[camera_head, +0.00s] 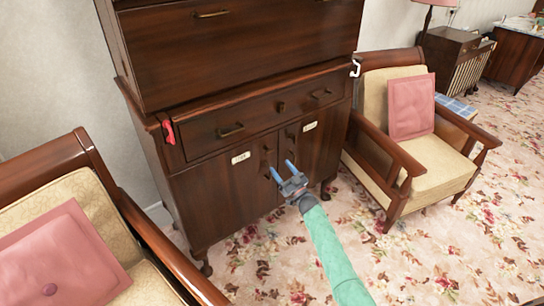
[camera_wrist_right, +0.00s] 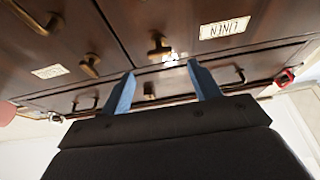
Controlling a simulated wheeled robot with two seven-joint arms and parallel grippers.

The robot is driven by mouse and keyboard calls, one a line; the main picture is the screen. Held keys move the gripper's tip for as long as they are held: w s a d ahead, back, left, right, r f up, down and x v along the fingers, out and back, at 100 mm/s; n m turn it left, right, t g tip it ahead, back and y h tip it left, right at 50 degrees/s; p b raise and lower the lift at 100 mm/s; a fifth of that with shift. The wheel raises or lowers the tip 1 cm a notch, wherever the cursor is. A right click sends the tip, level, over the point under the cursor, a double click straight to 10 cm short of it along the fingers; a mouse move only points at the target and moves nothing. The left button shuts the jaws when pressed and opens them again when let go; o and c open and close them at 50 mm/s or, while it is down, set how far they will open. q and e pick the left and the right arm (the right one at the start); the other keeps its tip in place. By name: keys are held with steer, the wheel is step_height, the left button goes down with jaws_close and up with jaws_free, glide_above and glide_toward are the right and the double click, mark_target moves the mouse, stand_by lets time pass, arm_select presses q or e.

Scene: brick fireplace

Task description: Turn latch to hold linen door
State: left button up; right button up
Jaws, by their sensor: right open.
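The dark wooden cabinet has two doors under a drawer. The left linen door (camera_head: 215,195) carries a pale label (camera_head: 240,157), which reads LINEN, upside down, in the wrist view (camera_wrist_right: 225,28). A brass turn latch (camera_wrist_right: 158,45) sits near this label, by the doors' upper edge. A second brass fitting (camera_wrist_right: 90,65) sits beside the other door's label. My right gripper (camera_head: 282,167) is open and empty in front of the doors' meeting line. In the wrist view its blue fingers (camera_wrist_right: 161,70) are apart, with the latch showing just beyond the gap between them. My left gripper is out of view.
The drawer (camera_head: 260,113) above the doors is shut. A red hook (camera_head: 168,131) and a white hook (camera_head: 355,68) hang at the cabinet's sides. Cushioned armchairs stand left (camera_head: 70,240) and right (camera_head: 420,130). Floral carpet (camera_head: 260,260) lies open before the cabinet.

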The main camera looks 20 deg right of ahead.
mark_target(271, 152)
steer(key=shift+p+x, duration=0.5)
steer(key=shift+x, duration=3.1)
steer(key=shift+d, duration=0.1)
steer(key=shift+r, duration=0.1)
steer(key=c, duration=1)
